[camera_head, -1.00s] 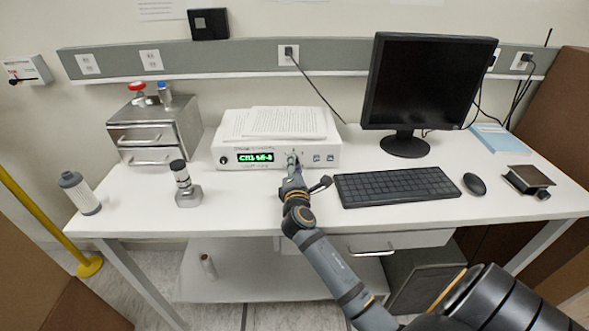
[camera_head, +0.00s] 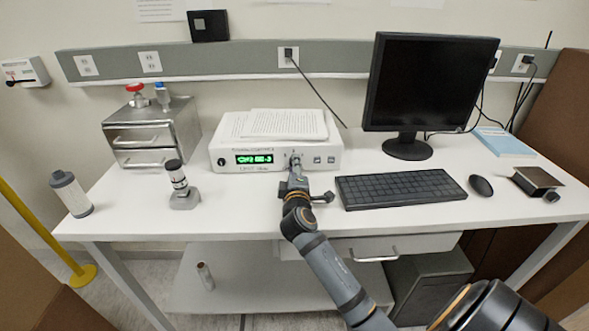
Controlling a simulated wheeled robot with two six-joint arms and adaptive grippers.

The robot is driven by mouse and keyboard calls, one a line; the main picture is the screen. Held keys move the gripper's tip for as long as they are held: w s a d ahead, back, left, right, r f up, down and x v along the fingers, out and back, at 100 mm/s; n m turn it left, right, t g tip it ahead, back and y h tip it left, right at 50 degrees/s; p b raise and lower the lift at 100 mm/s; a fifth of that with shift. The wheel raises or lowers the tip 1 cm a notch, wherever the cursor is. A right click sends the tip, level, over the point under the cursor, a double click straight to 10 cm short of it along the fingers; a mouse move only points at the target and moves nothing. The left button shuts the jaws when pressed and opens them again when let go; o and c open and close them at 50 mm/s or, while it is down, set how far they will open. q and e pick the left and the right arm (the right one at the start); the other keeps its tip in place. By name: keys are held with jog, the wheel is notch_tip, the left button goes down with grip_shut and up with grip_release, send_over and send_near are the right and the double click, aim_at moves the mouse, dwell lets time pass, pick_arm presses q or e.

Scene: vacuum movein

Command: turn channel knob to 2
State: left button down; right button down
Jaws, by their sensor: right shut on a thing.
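The white controller box (camera_head: 225,155) stands on the table with papers on top. Its front has a green lit display (camera_head: 254,159), a dark round knob or port (camera_head: 221,162) at the left and two small buttons (camera_head: 324,160) at the right. The channel knob (camera_head: 295,159) is on the front between the display and the buttons, mostly hidden by my right gripper. My right gripper (camera_head: 296,166) is at the front panel, shut on the channel knob. The display text is too small to read surely. My left gripper is not in view.
A keyboard (camera_head: 400,188), mouse (camera_head: 481,186) and monitor (camera_head: 430,85) are to the right of my arm. A small gauge on a stand (camera_head: 180,186), a canister (camera_head: 71,194) and a drawer unit (camera_head: 140,140) are to the left.

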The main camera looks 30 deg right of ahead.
dwell(0.4)
jog(key=c, duration=1.1)
grip_release()
jog(key=shift+o, duration=0.2)
jog(key=shift+s+a+f, duration=0.1)
jog(key=shift+s+a, duration=0.15)
jog(key=shift+s, duration=0.15)
jog(key=v, duration=0.6)
jog(key=shift+s+a, duration=0.15)
jog(key=shift+s, duration=0.05)
jog(key=shift+s, duration=0.1)
